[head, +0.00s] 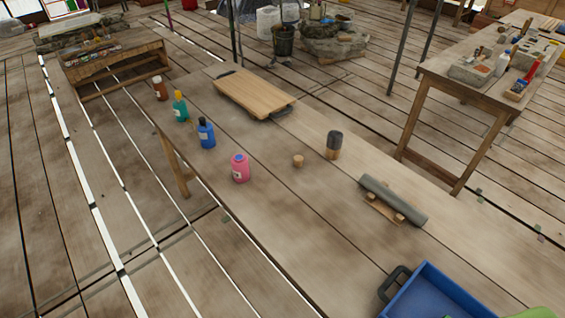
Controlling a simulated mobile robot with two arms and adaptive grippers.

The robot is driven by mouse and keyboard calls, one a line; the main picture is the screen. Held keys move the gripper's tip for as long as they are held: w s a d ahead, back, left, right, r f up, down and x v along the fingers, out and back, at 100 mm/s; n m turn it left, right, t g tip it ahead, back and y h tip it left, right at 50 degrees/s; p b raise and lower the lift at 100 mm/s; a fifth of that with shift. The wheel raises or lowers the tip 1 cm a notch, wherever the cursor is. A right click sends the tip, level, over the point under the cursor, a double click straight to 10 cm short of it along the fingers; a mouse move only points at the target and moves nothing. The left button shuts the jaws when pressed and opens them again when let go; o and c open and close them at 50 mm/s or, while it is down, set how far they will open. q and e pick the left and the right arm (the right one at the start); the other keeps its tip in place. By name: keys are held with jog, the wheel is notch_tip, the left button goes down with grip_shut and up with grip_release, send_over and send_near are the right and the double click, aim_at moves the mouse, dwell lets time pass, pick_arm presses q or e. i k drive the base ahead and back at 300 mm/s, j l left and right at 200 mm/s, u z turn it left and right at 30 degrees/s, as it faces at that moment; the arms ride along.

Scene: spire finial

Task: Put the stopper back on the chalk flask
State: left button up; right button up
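A small tan cork-like piece (298,160), which looks like the stopper, stands alone on the wooden table near its middle. A pink flask (241,170) with a pale label stands upright to its left, near the table's left edge. A blue flask (206,135), a green flask (180,108) and a brown bottle (160,90) stand farther back along that edge. Neither of my grippers is in view.
A dark-topped wooden cylinder (334,143) stands right of the cork piece. A grey roll (394,201) lies on a wooden rest. A wooden board (256,93) lies at the back. A blue tray (440,295) is at the front right. The table between is clear.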

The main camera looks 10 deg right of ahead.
aim_at(239, 161)
jog(key=i+j+z, duration=0.15)
jog(key=j+z, duration=0.3)
jog(key=j, duration=1)
jog(key=k+j+z, duration=0.1)
jog(key=j+z, duration=0.3)
jog(key=j, duration=1)
